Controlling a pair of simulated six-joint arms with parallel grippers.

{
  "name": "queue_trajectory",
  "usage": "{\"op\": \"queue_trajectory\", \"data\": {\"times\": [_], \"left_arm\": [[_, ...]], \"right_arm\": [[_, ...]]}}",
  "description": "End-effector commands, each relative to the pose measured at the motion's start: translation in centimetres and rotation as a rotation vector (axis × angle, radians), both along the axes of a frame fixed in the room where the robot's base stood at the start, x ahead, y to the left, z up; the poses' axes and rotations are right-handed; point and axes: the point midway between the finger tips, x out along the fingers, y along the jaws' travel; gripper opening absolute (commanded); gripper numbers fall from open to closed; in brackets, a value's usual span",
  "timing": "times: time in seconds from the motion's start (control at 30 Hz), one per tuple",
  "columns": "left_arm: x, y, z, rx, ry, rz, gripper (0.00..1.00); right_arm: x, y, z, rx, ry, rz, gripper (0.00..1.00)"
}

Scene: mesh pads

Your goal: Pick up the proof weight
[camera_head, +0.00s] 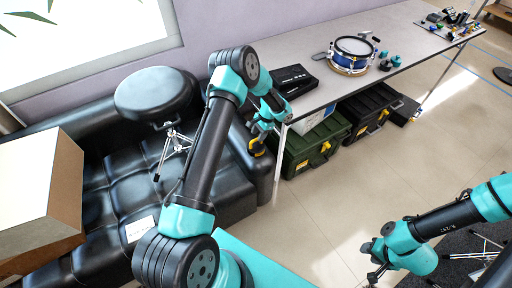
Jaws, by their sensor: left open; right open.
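I cannot make out with certainty which thing is the proof weight. My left gripper (260,136) hangs low beside the near left end of the grey table, by the black sofa's right side. It is open. A small yellow and black thing (257,148) shows right at its fingertips; I cannot tell whether they touch. My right gripper (375,272) is at the lower right, over the floor, open and far from the table. A blue drum (350,56) stands on the table, with small teal and black items (390,62) just right of it.
The grey table (410,40) also bears a black case (294,80) and a far cluster of small things (452,20). Green and black boxes (312,148) sit beneath it. The black sofa (110,180) holds a carton (62,190) and a round stool (153,95). Tiled floor (335,200) is clear.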

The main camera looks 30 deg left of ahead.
Motion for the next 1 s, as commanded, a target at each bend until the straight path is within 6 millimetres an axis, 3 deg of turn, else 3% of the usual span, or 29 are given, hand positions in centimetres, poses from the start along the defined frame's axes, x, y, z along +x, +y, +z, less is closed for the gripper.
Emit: {"op": "queue_trajectory", "data": {"times": [0.3,0.83,1.0], "left_arm": [[-1.3,0.5,-3.7,-0.001,0.001,-0.001,0.47],[-1.4,0.6,-3.9,0.000,0.000,-0.001,0.47],[-1.4,0.6,-3.9,0.000,0.000,-0.001,0.30]], "right_arm": [[0.0,0.0,0.0,0.000,0.000,0.000,0.42],[0.0,0.0,0.0,0.000,0.000,0.000,0.42],[0.0,0.0,0.0,0.000,0.000,0.000,0.42]]}}
